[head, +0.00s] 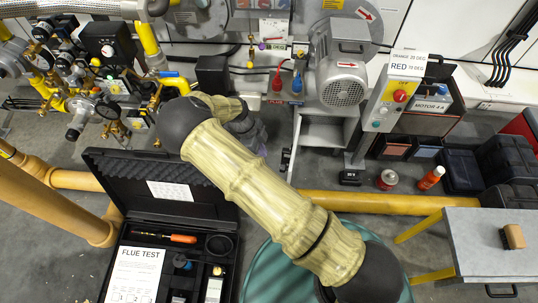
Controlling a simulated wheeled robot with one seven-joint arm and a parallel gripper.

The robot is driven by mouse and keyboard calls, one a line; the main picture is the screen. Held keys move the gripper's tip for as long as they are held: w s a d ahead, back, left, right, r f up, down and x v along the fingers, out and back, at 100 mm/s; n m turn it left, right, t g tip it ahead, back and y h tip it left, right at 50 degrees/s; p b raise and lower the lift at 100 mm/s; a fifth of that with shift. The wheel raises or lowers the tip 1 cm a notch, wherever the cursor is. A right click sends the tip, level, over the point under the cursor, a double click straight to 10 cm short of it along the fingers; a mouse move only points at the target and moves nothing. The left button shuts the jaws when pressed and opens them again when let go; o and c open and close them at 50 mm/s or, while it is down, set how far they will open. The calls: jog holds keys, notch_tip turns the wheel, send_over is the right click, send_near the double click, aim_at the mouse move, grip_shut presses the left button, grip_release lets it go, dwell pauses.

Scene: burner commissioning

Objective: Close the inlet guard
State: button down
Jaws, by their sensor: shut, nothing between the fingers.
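I cannot pick out the inlet guard for certain. The round grey blower housing (372,22) with a red arrow stands at the top centre, and a grey finned motor (341,82) with a round slotted end sits in front of it. My arm crosses the middle of the view from the bottom right, and bends back near the yellow gas pipes. My gripper (259,142) shows only partly behind the arm, left of the motor stand. It is shut and empty. Its fingertips are hard to make out, and I cannot tell whether it touches anything.
An open black flue test case (225,222) lies at the lower left. A green drum (262,280) is below my arm. A grey bench (490,235) is at right. An orange pipe (375,203) crosses the floor. A control post (385,108) stands right of the motor; cans and black cases lie beyond.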

aim_at(283, 166)
jog(key=d+f+b, duration=0.1)
jog(key=d+f, duration=0.1)
jog(key=d+f+b, duration=0.1)
jog(key=d+f, duration=0.1)
jog(key=f, duration=0.1)
jog(key=s+d+f+b, duration=0.1)
jog(key=d+f+b, duration=0.1)
jog(key=f, duration=0.1)
jog(key=shift+d+f, duration=0.25)
jog(key=shift+d, duration=0.1)
jog(key=shift+s+d+r, duration=0.1)
jog(key=shift+d, duration=0.2)
